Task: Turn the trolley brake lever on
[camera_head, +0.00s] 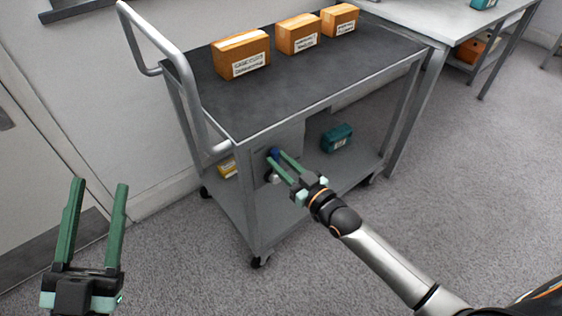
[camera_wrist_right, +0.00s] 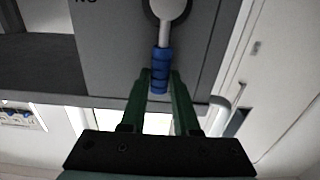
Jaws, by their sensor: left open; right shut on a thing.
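The grey trolley (camera_head: 262,118) stands ahead of me, with a brake panel (camera_head: 292,138) on its near side. In the right wrist view, the brake lever (camera_wrist_right: 161,70) has a metal shaft from a round pivot (camera_wrist_right: 167,8) and a blue grip. Letters are partly visible on the panel at the upper left of that view. My right gripper (camera_head: 277,156) is shut on the blue grip, which lies between its green fingers (camera_wrist_right: 159,85). My left gripper (camera_head: 96,187) is open and empty at the lower left, away from the trolley.
Three orange boxes (camera_head: 242,54) stand on the trolley top. A teal box (camera_head: 337,138) and a yellow box (camera_head: 228,167) are on its lower shelf. A curved push handle (camera_head: 150,35) rises at the left. A table (camera_head: 440,18) stands at the right. Carpet in front is clear.

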